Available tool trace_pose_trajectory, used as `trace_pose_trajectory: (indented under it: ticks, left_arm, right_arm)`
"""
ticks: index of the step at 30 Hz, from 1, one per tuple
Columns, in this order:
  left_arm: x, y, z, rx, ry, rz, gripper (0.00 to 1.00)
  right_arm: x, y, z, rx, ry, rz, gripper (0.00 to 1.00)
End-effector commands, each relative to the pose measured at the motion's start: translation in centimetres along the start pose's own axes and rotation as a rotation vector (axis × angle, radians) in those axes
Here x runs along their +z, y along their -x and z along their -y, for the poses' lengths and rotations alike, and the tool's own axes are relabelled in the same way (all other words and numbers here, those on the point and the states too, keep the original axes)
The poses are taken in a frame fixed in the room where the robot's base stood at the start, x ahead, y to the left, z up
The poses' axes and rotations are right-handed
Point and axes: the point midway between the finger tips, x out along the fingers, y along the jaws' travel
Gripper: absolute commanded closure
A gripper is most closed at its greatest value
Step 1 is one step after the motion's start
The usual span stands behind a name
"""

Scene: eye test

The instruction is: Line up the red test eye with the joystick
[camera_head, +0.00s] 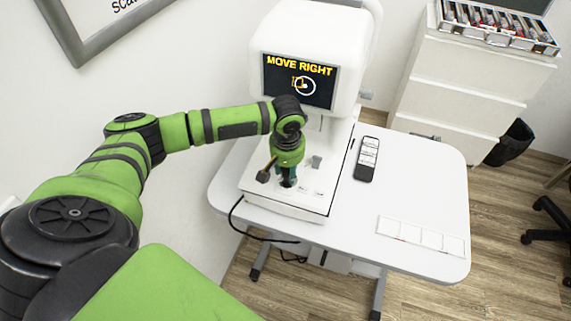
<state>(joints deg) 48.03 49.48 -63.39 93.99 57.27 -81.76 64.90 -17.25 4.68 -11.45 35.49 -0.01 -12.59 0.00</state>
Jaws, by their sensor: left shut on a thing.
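The white eye-test machine (305,35) stands on the table. Its screen (300,80) reads "MOVE RIGHT" in yellow. Below the words, a small orange box mark overlaps the left part of a white circle. My left gripper (288,178) points down over the machine's base and is shut on the joystick (289,184), which it mostly hides. A dark knob on a brown stem (263,176) sticks out just left of the gripper; I cannot tell what it belongs to. The red test eye is not visible. My right gripper is not in view.
A black remote (367,160) and a strip of white cards (421,236) lie on the white table (420,185). A drawer cabinet (455,85) with a lens case (497,25) stands behind. A black cable (240,225) hangs over the front edge. The table's right side is mostly clear.

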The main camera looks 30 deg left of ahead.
Motion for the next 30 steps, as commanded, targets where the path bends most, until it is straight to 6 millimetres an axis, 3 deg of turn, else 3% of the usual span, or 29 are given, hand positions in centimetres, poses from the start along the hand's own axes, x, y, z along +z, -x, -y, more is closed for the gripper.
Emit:
trace_pose_trajectory:
  ticks: [9,30]
  left_arm:
    - [1.13,-0.23,-0.74,-0.001,-0.005,0.012,0.92]
    - [1.08,-0.3,-0.61,-0.005,-0.002,0.012,0.92]
  right_arm:
    - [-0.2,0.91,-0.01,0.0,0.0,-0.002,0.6]
    - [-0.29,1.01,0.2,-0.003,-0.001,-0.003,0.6]
